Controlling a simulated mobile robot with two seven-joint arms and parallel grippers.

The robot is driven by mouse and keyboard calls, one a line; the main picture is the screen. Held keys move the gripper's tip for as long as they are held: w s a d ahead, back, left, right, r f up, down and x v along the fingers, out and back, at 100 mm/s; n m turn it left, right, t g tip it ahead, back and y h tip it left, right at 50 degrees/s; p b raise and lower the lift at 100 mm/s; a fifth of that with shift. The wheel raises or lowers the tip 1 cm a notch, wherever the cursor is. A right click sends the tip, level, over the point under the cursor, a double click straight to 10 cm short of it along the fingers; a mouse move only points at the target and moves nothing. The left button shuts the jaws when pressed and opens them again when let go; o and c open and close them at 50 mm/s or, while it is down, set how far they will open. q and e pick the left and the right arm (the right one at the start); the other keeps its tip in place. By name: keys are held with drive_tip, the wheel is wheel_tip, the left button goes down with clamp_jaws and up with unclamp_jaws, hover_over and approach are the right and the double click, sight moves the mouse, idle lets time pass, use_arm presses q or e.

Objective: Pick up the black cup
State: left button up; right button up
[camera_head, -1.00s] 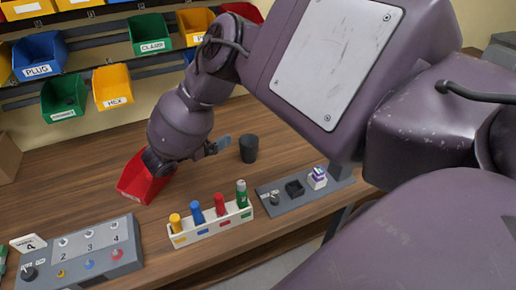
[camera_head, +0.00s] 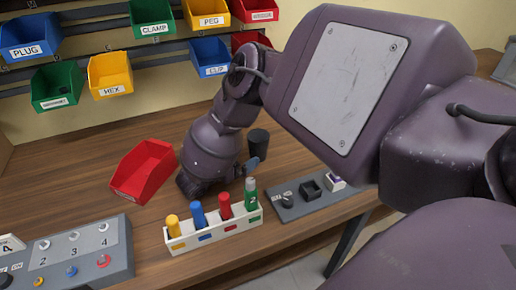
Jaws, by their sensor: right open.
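The black cup (camera_head: 259,143) stands upright on the wooden table, just to the right of my right arm in the head view. My right gripper (camera_head: 250,165) is open and mostly hidden behind its own wrist. A blue-grey finger sticks out to the right, close to the cup's lower front in the picture. I cannot tell whether it touches the cup. My left gripper is not in view.
A red bin (camera_head: 143,172) sits left of my wrist. A white rack (camera_head: 215,236) of coloured pegs stands in front, with a grey socket plate (camera_head: 317,206) to its right. A numbered grey box (camera_head: 78,253) is at front left. Labelled bins hang behind.

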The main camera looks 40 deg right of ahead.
sight(251, 147)
drive_tip(key=d, duration=0.5)
drive_tip(key=shift+w+d, duration=0.25)
drive_tip(key=shift+w, duration=0.15)
drive_tip(key=shift+d+b, duration=0.3)
drive_tip(key=shift+d, duration=0.1)
